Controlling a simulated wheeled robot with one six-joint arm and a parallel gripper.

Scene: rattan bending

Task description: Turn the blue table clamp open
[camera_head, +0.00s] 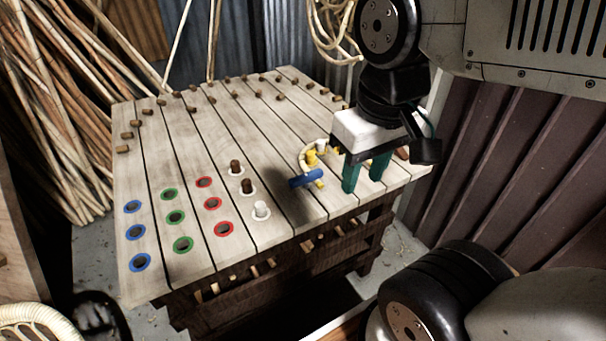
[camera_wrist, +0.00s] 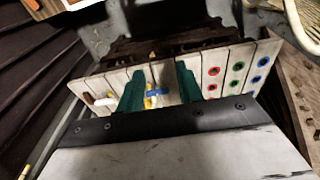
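The blue table clamp handle (camera_head: 306,179) lies near the front edge of the slatted wooden table, on a yellow clamp body (camera_head: 312,157). My gripper (camera_head: 362,182) has two green fingers, which point down and are spread apart with nothing seen between them. In the head view it is to the right of the blue handle, apart from it. In the wrist view the blue handle (camera_wrist: 155,92) shows in the gap between the fingers (camera_wrist: 158,70), farther off. A pale curved piece (camera_head: 304,152) bends around the yellow part. My gripper's white body partly hides the area behind it.
The table top (camera_head: 165,285) has blue, green and red ringed holes at left. Small pegs line the far side. Rattan poles (camera_head: 45,110) lean at left. A corrugated wall (camera_head: 500,150) stands at right.

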